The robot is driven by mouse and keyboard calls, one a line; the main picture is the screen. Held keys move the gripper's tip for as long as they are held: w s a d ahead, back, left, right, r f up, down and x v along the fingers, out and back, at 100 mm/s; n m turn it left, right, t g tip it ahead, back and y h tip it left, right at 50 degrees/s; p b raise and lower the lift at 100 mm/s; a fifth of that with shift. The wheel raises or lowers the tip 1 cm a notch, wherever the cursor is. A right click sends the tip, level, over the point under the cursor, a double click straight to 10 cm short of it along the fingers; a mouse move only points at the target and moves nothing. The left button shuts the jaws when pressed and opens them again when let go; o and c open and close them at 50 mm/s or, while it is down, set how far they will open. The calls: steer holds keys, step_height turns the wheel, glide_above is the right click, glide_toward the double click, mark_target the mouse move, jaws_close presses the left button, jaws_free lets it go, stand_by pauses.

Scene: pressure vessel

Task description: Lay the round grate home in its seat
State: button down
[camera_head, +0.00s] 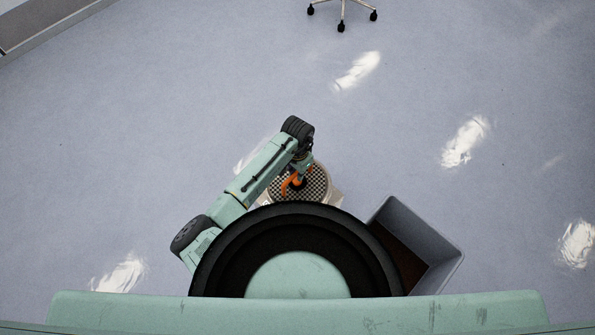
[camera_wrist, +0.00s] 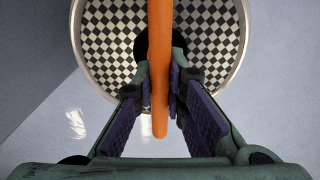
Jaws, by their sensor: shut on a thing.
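The round grate (camera_wrist: 215,45) shows as a black-and-white checkered disc with a dark round centre. It lies inside the pale circular rim (camera_wrist: 239,62) in the wrist view, and it also shows in the head view (camera_head: 318,180). My gripper (camera_wrist: 160,93) is shut on an orange bar (camera_wrist: 159,40), which runs between its fingers and across the disc's middle. In the head view the orange piece (camera_head: 287,187) looks curved, and my gripper (camera_head: 301,172) is above the disc. The bar hides part of the centre. I cannot tell whether the grate sits flat in its seat.
A grey open bin (camera_head: 446,272) with a brown inside stands right of the vessel. A wheeled chair base (camera_head: 342,14) is at the far top. The pale floor (camera_head: 200,110) beyond the vessel is clear, with bright light patches.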

steer(key=shift+f, duration=0.15)
steer(key=c, duration=2.1)
jaws_free()
steer(key=shift+f, duration=0.15)
steer(key=o, duration=0.5)
steer(key=shift+c, duration=0.2)
step_height(320, 180, up, 12)
steer(key=b, duration=0.1)
steer(key=shift+r, duration=0.2)
